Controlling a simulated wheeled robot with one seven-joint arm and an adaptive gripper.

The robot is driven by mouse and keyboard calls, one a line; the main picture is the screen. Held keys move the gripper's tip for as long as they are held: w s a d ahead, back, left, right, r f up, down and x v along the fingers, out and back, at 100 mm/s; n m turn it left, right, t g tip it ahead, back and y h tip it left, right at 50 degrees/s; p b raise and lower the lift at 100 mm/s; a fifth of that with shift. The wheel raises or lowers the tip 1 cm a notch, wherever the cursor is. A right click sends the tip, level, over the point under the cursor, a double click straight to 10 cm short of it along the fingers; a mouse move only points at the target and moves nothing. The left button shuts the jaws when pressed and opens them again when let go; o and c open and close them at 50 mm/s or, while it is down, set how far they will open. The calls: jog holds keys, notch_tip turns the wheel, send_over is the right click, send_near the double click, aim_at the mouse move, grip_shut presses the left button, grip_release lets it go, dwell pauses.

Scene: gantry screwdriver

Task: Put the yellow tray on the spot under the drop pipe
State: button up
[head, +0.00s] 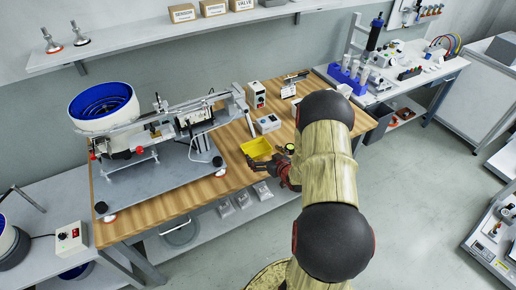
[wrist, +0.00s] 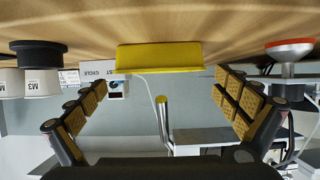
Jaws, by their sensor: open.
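The yellow tray (head: 257,148) sits on the wooden bench top, right of the feeder and gantry machine (head: 195,118). My gripper (head: 267,172) is at the bench's front edge, just in front of the tray and apart from it. In the wrist view my gripper (wrist: 163,100) is open and empty, its fingers spread wide to either side. The yellow tray (wrist: 160,57) shows beyond the fingertips, roughly centred between them. I cannot clearly pick out the drop pipe or the spot under it.
A control box (head: 267,123) stands behind the tray. A black knob (head: 217,161) and a machine foot (head: 220,172) are left of it. My arm hides part of the bench's right side. A white shelf (head: 200,39) runs along the wall.

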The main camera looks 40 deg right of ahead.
jog(key=p+v, duration=0.1)
jog(key=v, duration=0.4)
jog(key=shift+r, duration=0.2)
jog(key=w+a+r+n+g, duration=0.1)
jog(key=w+a+r, duration=0.1)
jog(key=r, duration=0.5)
jog(key=w+a+r+g, duration=0.1)
jog(key=w+a+r, duration=0.15)
jog(key=r, duration=0.35)
jog(key=s+a+r+g, duration=0.2)
jog(key=s+a+r, duration=0.2)
jog(key=a+r, duration=0.75)
jog(key=s+a+r+g+y, duration=0.1)
jog(key=s+a+r, duration=0.2)
jog(key=s+a, duration=0.6)
jog(key=s+a+r+n+g+y, duration=0.1)
jog(key=s+a+r, duration=0.3)
jog(key=s+a, duration=0.5)
jog(key=s+g+y, duration=0.1)
jog(key=s, duration=0.1)
jog(key=shift+s+a+n, duration=0.25)
jog(key=shift+s+n, duration=0.05)
jog(key=shift+s, duration=0.05)
